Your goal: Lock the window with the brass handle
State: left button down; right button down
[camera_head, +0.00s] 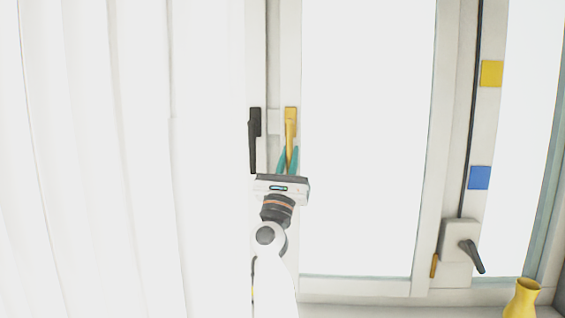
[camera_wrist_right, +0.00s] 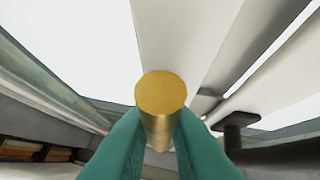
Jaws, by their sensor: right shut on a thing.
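The brass handle (camera_head: 290,121) is on the window frame at the upper middle of the head view, its lever hanging down. My right gripper (camera_head: 288,158) has its teal fingers around the lower part of the lever, one on each side. In the right wrist view the round brass end (camera_wrist_right: 161,92) of the lever sits between the teal fingers (camera_wrist_right: 160,145), which are shut on it. The window sash (camera_head: 365,140) appears to lie in its frame. My left gripper is not in view.
A black handle (camera_head: 254,135) hangs just left of the brass one; it is close to my gripper. A dark handle (camera_head: 471,252), yellow and blue squares (camera_head: 479,177) and a yellow vase (camera_head: 522,298) are at the right. White curtains (camera_head: 90,150) fill the left.

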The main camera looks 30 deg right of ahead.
aim_at(288, 119)
jog(key=shift+a+m+g+h, duration=0.1)
jog(key=shift+m+g+h, duration=0.2)
jog(key=shift+m+h, duration=0.1)
jog(key=c, duration=1.4)
grip_release()
jog(key=shift+r, duration=0.1)
notch_tip(288, 119, up, 10)
jog(key=p, duration=0.7)
